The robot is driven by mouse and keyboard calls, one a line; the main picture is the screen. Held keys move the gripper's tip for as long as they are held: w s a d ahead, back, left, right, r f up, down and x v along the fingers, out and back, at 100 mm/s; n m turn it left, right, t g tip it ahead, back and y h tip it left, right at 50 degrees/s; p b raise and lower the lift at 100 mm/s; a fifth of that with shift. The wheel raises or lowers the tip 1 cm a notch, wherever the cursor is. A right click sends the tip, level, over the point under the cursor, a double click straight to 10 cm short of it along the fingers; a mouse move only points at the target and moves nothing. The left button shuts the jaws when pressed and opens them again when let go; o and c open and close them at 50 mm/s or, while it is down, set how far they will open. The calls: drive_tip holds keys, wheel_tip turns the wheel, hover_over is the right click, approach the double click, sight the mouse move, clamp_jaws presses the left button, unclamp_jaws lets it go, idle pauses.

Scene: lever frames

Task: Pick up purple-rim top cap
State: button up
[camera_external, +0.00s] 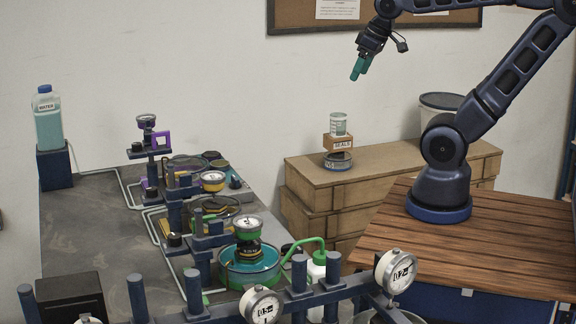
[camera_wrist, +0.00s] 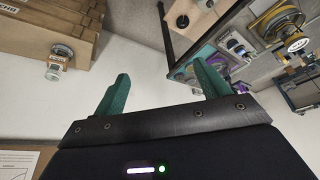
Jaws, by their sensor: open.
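My gripper (camera_external: 361,70) is high in the air near the back wall, well to the right of and above that piece. Its teal fingers stand apart with nothing between them, as the wrist view (camera_wrist: 160,80) shows.
The grey bench (camera_external: 85,235) carries several stands, gauges and a teal-green vessel (camera_external: 249,270). A water bottle (camera_external: 48,118) stands at its far left. A wooden drawer unit (camera_external: 400,160) holds a seals box (camera_external: 338,142). Air around my gripper is clear.

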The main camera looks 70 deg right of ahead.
drive_tip(key=w+m, duration=0.2)
drive_tip(key=w, duration=0.9)
drive_tip(key=m+h, duration=0.2)
drive_tip(key=m, duration=0.2)
hover_over(211, 154)
drive_tip(key=s+a, duration=0.2)
drive_tip(key=shift+g, duration=0.3)
drive_tip(key=f, duration=2.4)
drive_tip(key=shift+d+f, duration=0.15)
drive_tip(key=shift+d, duration=0.05)
drive_tip(key=shift+d+x, duration=0.15)
drive_tip(key=shift+x, duration=1.15)
drive_tip(key=shift+d+x, duration=0.15)
drive_tip(key=shift+x, duration=1.1)
drive_tip(key=shift+s, duration=0.1)
drive_tip(key=c, duration=1.3)
